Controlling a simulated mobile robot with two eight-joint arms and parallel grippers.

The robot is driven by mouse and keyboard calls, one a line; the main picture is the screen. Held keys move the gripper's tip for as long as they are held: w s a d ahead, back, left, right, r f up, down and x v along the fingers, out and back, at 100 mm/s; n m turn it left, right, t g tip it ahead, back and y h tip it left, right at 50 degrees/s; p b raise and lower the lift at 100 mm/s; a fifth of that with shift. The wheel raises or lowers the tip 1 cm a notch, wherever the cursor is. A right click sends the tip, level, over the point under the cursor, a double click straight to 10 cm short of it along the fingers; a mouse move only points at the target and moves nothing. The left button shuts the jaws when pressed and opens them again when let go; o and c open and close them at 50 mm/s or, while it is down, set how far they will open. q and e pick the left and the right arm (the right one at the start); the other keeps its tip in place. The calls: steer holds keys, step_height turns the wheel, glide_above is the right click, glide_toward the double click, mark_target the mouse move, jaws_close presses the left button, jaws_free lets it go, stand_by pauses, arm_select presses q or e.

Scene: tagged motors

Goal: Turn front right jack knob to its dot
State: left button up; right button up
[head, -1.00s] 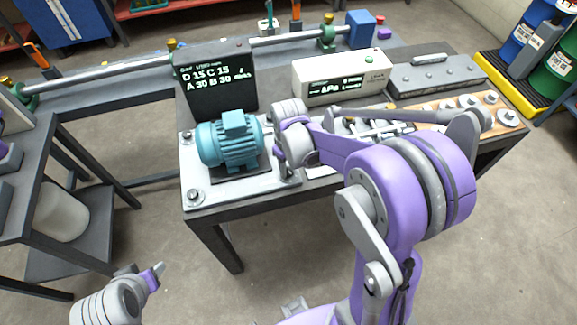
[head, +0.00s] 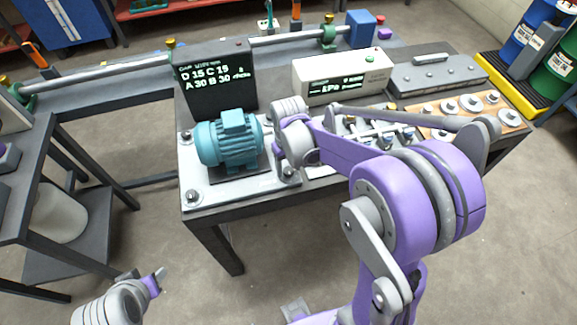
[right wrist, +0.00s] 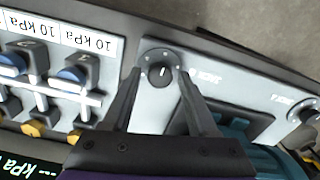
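The front right jack knob (right wrist: 160,72) is a round black knob with a short white pointer line, on a grey plate marked with JACK lettering. In the right wrist view the line points roughly up; small light marks surround the knob, but I cannot tell which is its dot. My right gripper (right wrist: 159,78) is open, with one finger on each side of the knob and slight gaps showing. In the head view my right wrist (head: 295,142) is over the motor plate's right side, its fingers mostly hidden. My left gripper (head: 157,278) is low at left, away from the table.
The teal motor (head: 230,140) stands on the light plate, left of my right wrist. Another jack knob (right wrist: 303,112) is at the wrist view's right edge. A black display (head: 215,82) stands behind the motor. Blue-handled valves (right wrist: 70,78) lie close beside my right gripper.

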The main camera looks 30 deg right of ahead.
mark_target(289, 171)
steer(key=shift+o, duration=0.4)
step_height(289, 171, up, 11)
steer(key=shift+p, duration=0.4)
steer(key=shift+s+f, duration=0.1)
steer(key=s+a+f+t, duration=0.1)
steer(key=s+a+t, duration=0.2)
steer(key=s, duration=0.3)
steer(key=s+a+f+t, duration=0.2)
steer(key=s+a, duration=0.1)
steer(key=s, duration=0.4)
steer(key=shift+s+a+t, duration=0.25)
steer(key=shift+a+t, duration=0.05)
steer(key=shift+t, duration=0.1)
